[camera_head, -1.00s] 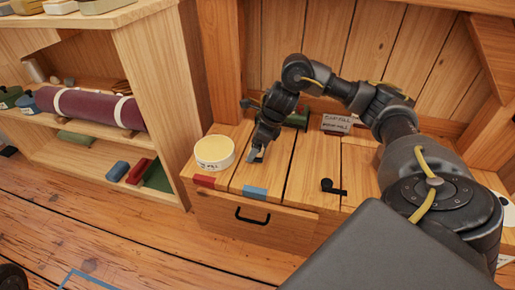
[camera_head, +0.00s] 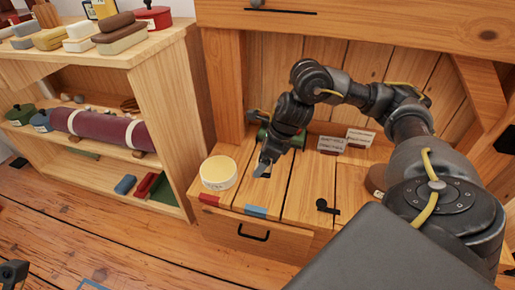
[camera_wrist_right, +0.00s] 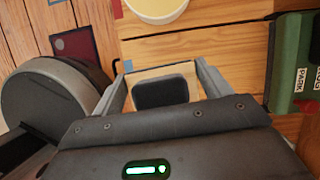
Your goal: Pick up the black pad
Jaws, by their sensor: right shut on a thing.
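The black pad (camera_wrist_right: 160,92) is a dark square with rounded corners. In the right wrist view it sits between the two fingers of my right gripper (camera_wrist_right: 160,84), with pale wood visible around it. The gripper is shut on it. In the head view my right gripper (camera_head: 264,169) points down over the wooden bench top, to the right of the cream tub; the pad is largely hidden there and its height above the wood is unclear. My left gripper cannot be made out; only a dark part shows at the lower left corner.
The bench top (camera_head: 301,190) carries a cream tub (camera_head: 218,173), red and blue marks at its front edge, a black latch (camera_head: 325,206) and label cards (camera_head: 331,144). A green labelled item (camera_wrist_right: 290,62) is near the gripper. A loaded shelf (camera_head: 165,130) stands left.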

